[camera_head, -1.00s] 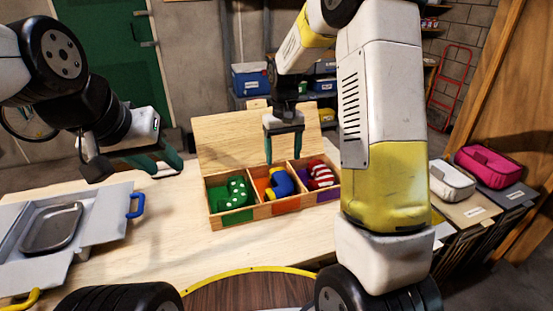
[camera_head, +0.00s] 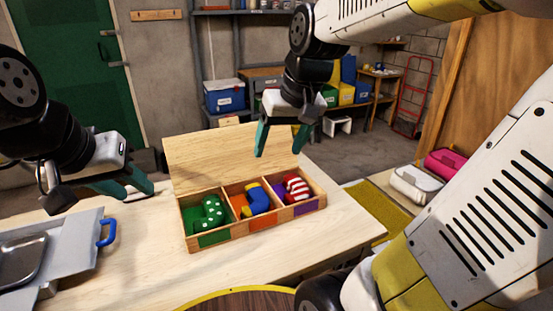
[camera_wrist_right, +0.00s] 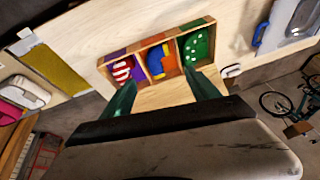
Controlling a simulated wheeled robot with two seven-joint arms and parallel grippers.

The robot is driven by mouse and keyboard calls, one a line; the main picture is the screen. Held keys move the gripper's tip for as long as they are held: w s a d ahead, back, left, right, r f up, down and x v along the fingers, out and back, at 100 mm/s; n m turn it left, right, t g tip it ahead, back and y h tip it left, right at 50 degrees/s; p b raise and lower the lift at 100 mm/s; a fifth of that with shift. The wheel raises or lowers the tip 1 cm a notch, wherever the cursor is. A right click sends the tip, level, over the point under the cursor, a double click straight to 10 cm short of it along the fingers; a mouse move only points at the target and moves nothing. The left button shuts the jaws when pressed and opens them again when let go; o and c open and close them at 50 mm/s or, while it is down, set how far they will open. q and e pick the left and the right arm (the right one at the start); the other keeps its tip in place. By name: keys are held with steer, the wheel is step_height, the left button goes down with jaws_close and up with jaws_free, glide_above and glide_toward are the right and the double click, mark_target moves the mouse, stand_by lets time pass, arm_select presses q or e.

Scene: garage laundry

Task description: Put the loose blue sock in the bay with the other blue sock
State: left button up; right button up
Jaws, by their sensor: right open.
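A wooden box (camera_head: 216,236) with three bays sits on the table. The middle bay holds blue sock material with yellow parts (camera_head: 257,200), also visible in the right wrist view (camera_wrist_right: 158,65); I cannot tell whether it is one sock or two. No blue sock shows outside the box. The left bay holds a green sock with white dots (camera_head: 210,213), the right bay a red-and-white striped sock (camera_head: 297,187). My right gripper (camera_head: 279,152) is open and empty, raised above and behind the box.
The box's raised lid (camera_head: 225,157) stands behind the bays. A grey case (camera_head: 75,262) with a metal tray and blue handle lies at the table's left. White (camera_head: 413,184) and pink (camera_head: 448,163) pouches are at the right. The table front is clear.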

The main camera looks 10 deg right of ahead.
steer(key=s+t, duration=0.2)
steer(key=s, duration=0.6)
steer(key=shift+f+m, duration=0.25)
steer(key=shift+m, duration=0.05)
steer(key=shift+c, duration=0.4)
